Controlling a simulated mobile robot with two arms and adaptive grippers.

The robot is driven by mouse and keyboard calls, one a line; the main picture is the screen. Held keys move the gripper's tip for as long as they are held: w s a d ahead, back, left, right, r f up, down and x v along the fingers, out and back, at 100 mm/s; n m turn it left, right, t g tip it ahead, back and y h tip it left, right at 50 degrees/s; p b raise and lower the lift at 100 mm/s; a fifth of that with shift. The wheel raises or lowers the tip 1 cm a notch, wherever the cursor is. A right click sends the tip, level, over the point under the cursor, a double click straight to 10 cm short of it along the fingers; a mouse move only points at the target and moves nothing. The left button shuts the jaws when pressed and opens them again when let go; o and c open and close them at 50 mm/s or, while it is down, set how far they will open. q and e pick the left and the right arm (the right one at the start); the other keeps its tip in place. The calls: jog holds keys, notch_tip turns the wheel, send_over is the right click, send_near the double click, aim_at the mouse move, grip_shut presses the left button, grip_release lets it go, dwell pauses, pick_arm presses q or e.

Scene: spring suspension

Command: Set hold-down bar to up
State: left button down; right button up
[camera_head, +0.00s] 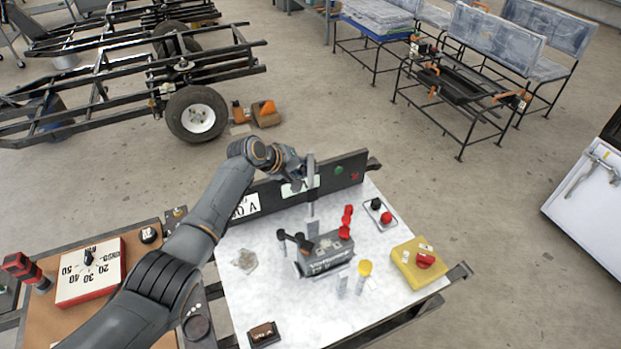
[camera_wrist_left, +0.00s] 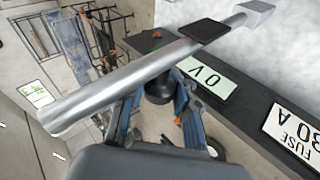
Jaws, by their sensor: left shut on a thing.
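The hold-down bar is most likely the silver round bar (camera_head: 311,171), which stands roughly upright near the back edge of the white worktop. In the left wrist view the bar (camera_wrist_left: 115,84) runs diagonally from lower left to a small pale block (camera_wrist_left: 258,6) at upper right, with a dark square piece (camera_wrist_left: 203,31) on it. My left gripper (camera_head: 299,172) is at the bar's upper part, shut on it. In the wrist view its fingers (camera_wrist_left: 157,92) reach to the bar, and their tips are partly hidden behind it. My right gripper is not in view.
The worktop (camera_head: 290,320) carries a grey device (camera_head: 325,256) with dark and red levers, a yellow box (camera_head: 418,263) with a red knob, and a red-black button plate (camera_head: 380,212). A dark upright panel (camera_head: 343,174) stands along the back edge. A dial box (camera_head: 90,272) sits left.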

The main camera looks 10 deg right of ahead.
pick_arm(q)
jog(key=shift+w+a+r, duration=0.3)
jog(key=shift+w+a, duration=0.1)
jog(key=shift+w, duration=0.25)
jog(key=c, duration=1.5)
grip_release()
jog(key=shift+c, duration=0.2)
jog(key=o, duration=0.5)
jog(key=shift+s+a, duration=0.15)
jog(key=shift+a, duration=0.1)
jog(key=shift+s+d+f, duration=0.1)
jog(key=shift+s+d, duration=0.05)
jog(key=shift+d, duration=0.05)
jog(key=v, duration=1.2)
jog(key=shift+s+a, duration=0.1)
jog(key=shift+a, duration=0.05)
jog(key=shift+f, duration=0.1)
